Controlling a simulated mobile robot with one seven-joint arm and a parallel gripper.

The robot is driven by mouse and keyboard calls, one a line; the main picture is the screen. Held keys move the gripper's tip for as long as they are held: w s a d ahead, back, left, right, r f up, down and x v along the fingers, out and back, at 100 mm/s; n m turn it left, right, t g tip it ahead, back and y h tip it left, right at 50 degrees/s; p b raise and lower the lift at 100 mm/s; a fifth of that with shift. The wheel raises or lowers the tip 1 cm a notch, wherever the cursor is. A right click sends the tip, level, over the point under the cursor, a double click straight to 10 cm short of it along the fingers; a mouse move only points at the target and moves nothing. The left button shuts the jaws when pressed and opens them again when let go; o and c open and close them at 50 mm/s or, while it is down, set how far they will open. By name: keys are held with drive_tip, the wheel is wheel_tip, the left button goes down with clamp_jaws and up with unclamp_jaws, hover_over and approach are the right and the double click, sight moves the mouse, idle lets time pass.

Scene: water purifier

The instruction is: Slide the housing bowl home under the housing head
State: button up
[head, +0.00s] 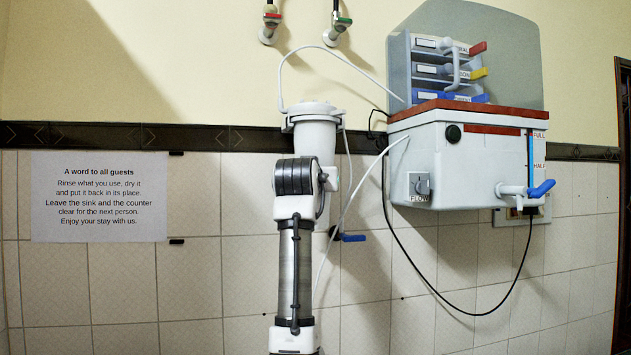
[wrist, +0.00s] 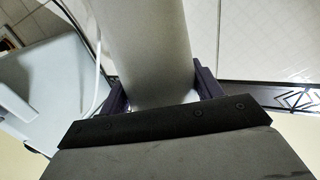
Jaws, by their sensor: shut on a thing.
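The housing head (head: 315,110) is a white cap on the wall, with thin tubes at its sides. The white housing bowl (head: 327,212) is mostly hidden behind my arm in the head view, below the head. In the wrist view the bowl (wrist: 150,45) is a large pale cylinder. My gripper (wrist: 160,85) is shut on the bowl, with a dark finger on either side. The meeting of bowl and head is hidden, so I cannot tell whether a gap is left.
A white purifier tank (head: 455,165) hangs to the right and also shows in the wrist view (wrist: 45,85). A white tube (head: 345,215) and black cable (head: 440,295) hang nearby. The tiled wall at left is clear except a notice (head: 99,197).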

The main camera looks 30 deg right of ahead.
drive_tip(key=shift+w+d+r, duration=0.1)
drive_tip(key=shift+w+d, duration=0.1)
drive_tip(key=shift+w, duration=0.85)
drive_tip(key=o, duration=1.4)
drive_tip(key=shift+c, duration=0.2)
drive_tip(key=shift+f, duration=0.2)
drive_tip(key=b+v, duration=0.7)
drive_tip(key=v, duration=0.6)
drive_tip(key=shift+s+a+r, duration=0.15)
drive_tip(key=shift+s+a, duration=0.05)
drive_tip(key=shift+s, duration=0.1)
